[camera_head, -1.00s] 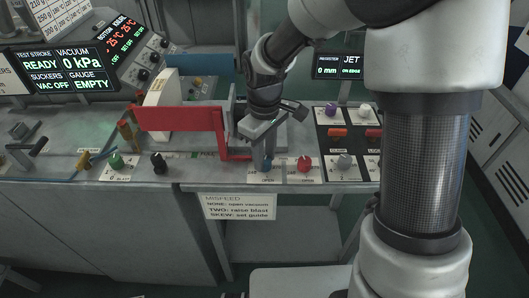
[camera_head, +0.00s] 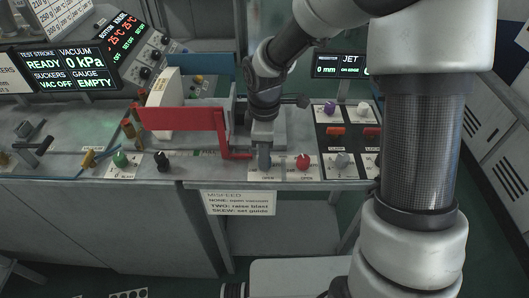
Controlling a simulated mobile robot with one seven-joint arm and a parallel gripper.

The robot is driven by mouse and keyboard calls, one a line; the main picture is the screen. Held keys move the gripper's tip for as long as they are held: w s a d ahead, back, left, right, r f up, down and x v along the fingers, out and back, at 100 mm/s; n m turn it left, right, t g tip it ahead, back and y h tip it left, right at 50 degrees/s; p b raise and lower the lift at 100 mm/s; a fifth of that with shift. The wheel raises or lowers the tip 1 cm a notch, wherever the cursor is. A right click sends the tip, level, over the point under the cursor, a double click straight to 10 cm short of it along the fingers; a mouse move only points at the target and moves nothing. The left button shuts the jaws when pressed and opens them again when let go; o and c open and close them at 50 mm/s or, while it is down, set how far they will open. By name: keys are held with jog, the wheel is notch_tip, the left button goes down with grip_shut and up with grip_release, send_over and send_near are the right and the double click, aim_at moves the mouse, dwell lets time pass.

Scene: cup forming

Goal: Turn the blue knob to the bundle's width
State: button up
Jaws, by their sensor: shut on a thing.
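My gripper (camera_head: 264,162) points down onto the control panel, at the small white plate left of the red knob (camera_head: 303,162). Its jaws are shut on the blue knob, which the fingers now hide. How far the knob is turned cannot be seen. The bundle cannot be made out for sure; a white block (camera_head: 163,88) stands behind the red guard (camera_head: 180,118), left of my gripper.
The red guard's lower arm ends close to the left of my gripper. The jet display (camera_head: 340,66) reads 0 mm.

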jog(key=shift+r, duration=0.1)
jog(key=o, duration=1.1)
jog(key=shift+c, duration=0.2)
notch_tip(320, 180, up, 17)
jog(key=p, duration=0.1)
jog(key=shift+r, duration=0.2)
jog(key=s+d+r+m+t, duration=0.2)
jog(key=s+d+r+m, duration=0.1)
jog(key=s+d+m, duration=0.3)
jog(key=s+d+r+m+t, duration=0.3)
jog(key=s+d+m, duration=0.3)
jog(key=s+m, duration=0.4)
jog(key=shift+s+d+r+m+t+p, duration=0.3)
jog(key=shift+s+d+r+m+p, duration=0.05)
jog(key=shift+s+m+p, duration=0.1)
